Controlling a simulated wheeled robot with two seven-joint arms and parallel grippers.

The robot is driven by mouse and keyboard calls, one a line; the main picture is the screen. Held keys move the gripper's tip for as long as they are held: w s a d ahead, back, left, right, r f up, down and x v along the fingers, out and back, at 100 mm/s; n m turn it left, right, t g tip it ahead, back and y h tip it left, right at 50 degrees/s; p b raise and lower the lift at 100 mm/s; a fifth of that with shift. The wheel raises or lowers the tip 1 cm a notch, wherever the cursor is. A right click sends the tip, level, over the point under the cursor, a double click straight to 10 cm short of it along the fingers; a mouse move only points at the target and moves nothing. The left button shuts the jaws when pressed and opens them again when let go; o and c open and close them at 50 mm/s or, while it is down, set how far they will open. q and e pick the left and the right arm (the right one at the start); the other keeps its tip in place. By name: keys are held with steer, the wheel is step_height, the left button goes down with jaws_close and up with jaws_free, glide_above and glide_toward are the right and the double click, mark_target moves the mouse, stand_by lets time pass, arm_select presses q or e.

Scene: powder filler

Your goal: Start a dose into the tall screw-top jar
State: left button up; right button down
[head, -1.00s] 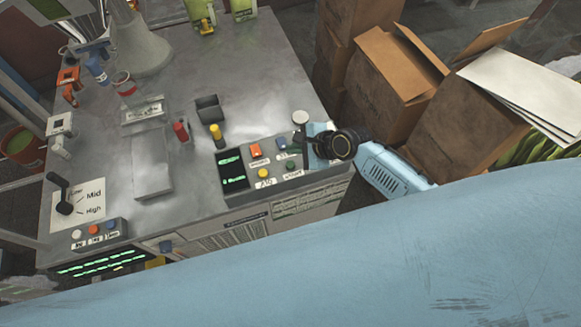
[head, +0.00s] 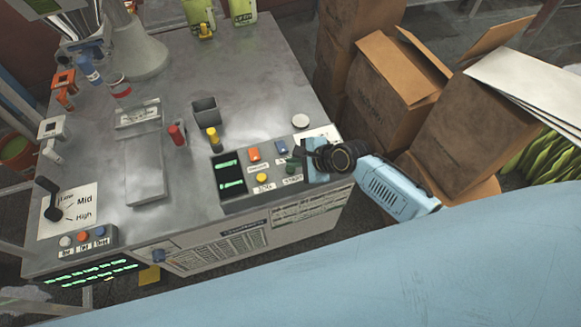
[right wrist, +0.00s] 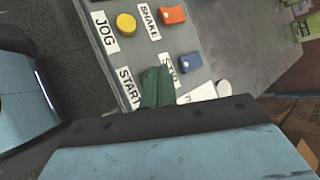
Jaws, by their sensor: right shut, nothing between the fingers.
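The control panel (head: 238,202) on the table's near right corner has a yellow JOG button (head: 261,178), an orange SHAKE button (head: 253,154), a blue button (head: 281,146) and a green button (head: 292,166). My right gripper (head: 310,152) is shut and empty at the panel's right end, close to the green button. I cannot tell whether it touches it. I cannot make out which container is the tall screw-top jar. My left gripper is out of view.
A display with green readouts (head: 229,174) sits left of the buttons. A Mid/High lever (head: 51,198) is at left. Cardboard boxes (head: 385,85) crowd the right.

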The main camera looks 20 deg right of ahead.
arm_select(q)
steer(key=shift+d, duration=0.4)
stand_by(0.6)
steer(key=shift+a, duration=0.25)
arm_select(e)
steer(key=shift+f, duration=0.2)
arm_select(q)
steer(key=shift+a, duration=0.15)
arm_select(e)
steer(key=shift+f, duration=0.25)
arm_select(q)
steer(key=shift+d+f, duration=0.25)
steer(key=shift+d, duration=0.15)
arm_select(e)
steer(key=shift+f, duration=0.4)
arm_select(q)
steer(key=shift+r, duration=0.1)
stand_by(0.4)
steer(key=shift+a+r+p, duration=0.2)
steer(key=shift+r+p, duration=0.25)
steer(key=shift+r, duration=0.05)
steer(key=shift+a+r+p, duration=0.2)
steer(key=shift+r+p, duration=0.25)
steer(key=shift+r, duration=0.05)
arm_select(e)
steer(key=shift+r, duration=0.85)
